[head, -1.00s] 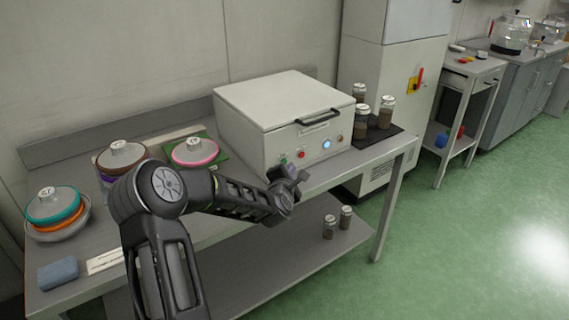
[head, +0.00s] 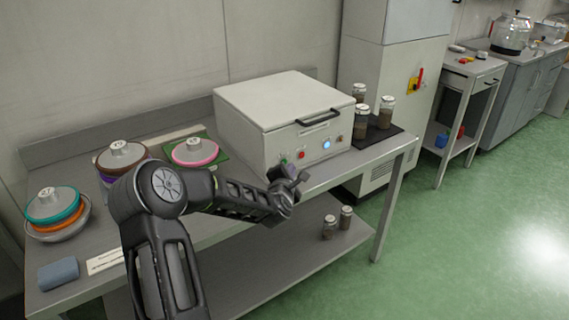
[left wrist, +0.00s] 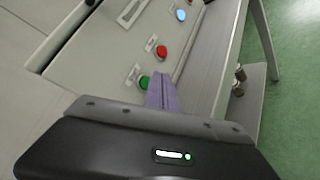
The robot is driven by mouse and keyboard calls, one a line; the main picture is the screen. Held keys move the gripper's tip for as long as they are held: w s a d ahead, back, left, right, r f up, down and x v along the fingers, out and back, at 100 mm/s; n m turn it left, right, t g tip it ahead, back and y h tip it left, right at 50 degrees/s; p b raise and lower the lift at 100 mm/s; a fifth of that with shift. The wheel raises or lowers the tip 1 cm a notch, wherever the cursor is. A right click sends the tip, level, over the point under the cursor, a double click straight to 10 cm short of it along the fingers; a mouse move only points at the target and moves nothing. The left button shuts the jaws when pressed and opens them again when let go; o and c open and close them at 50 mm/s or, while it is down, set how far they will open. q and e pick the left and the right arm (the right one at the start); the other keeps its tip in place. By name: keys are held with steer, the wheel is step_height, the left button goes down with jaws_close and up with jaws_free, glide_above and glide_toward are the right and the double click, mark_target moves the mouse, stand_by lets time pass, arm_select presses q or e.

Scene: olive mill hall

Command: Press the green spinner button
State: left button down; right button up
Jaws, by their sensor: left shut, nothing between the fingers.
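The spinner is a white box (head: 275,105) with a black handle, standing on the steel table. Its green button (left wrist: 143,83) is on the front panel and shows in the left wrist view, just left of my fingertips. In the head view the green button (head: 283,161) is partly hidden by my gripper. A red button (left wrist: 161,52) and a lit blue one (left wrist: 181,15) lie further along the panel. My left gripper (head: 290,173) is shut and empty, close in front of the panel. Its purple fingers (left wrist: 163,92) look right beside the green button; I cannot tell whether they touch it. My right gripper is not in view.
Jars (head: 386,112) stand on a dark mat right of the spinner. More jars (head: 329,227) stand on the lower shelf.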

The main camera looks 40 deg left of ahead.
arm_select(q)
steer(key=shift+a, duration=0.15)
stand_by(0.5)
steer(key=shift+w+a+b, duration=0.1)
steer(key=shift+a+b, duration=0.15)
steer(key=shift+b, duration=0.15)
steer(key=shift+w+a+b, duration=0.1)
steer(key=shift+a+b, duration=0.2)
steer(key=shift+a, duration=0.1)
stand_by(0.5)
steer(key=shift+d, duration=0.15)
steer(key=shift+s+d, duration=0.25)
steer(key=shift+d, duration=0.4)
steer(key=d, duration=0.2)
steer(key=s+d+b, duration=0.1)
steer(key=d, duration=0.1)
steer(key=shift+s+d, duration=0.2)
steer(key=shift+d, duration=0.2)
stand_by(1.0)
